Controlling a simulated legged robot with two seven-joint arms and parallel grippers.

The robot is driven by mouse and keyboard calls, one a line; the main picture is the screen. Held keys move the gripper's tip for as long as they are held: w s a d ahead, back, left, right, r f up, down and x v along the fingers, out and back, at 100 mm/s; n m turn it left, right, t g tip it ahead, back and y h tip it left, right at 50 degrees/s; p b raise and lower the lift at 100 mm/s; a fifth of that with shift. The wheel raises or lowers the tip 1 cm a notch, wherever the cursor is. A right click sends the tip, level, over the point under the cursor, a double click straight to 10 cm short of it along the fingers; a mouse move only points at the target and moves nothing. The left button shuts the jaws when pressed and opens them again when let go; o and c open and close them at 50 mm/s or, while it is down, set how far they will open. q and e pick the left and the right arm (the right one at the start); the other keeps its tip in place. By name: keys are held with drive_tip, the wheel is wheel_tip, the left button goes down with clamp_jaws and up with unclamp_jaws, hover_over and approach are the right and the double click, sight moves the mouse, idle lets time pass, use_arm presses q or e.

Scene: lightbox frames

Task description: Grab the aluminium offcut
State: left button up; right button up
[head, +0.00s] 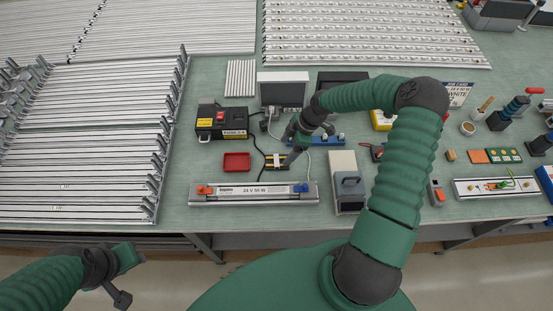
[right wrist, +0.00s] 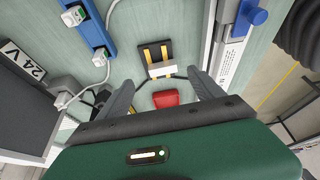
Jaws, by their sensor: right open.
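A small pale metallic piece (right wrist: 162,69), which looks like the aluminium offcut, lies across a black block with yellow strips (right wrist: 156,52) in the right wrist view. In the head view the black and yellow block (head: 276,161) sits on the bench right of the red tray; the piece is too small there to make out surely. My right gripper (head: 288,148) is open above the bench beside the block. In the right wrist view its fingers (right wrist: 161,80) stand apart with nothing between them, the pale piece just beyond their tips. My left gripper (head: 118,292) hangs off the bench's front edge, its jaws unclear.
The red tray (head: 237,168) and a black power supply (head: 222,122) stand to the left. A long 24 V light bar (head: 253,200) lies in front. A grey-topped device (head: 349,190) stands right.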

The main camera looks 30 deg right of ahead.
sight(277, 160)
drive_tip(key=shift+w+a+f, duration=0.1)
drive_tip(key=shift+a+f, duration=0.2)
drive_tip(key=shift+f, duration=0.15)
drive_tip(key=shift+a+f, duration=0.2)
drive_tip(key=shift+f, duration=0.05)
drive_tip(key=p+x, duration=0.1)
drive_tip(key=x, duration=0.1)
drive_tip(key=p+x, duration=0.1)
drive_tip(key=x, duration=0.1)
drive_tip(key=shift+a+r, duration=0.1)
drive_tip(key=shift+a, duration=0.2)
drive_tip(key=shift+w+f, duration=0.25)
drive_tip(key=shift+f, duration=0.2)
drive_tip(key=shift+s+r, duration=0.1)
drive_tip(key=c, duration=1.4)
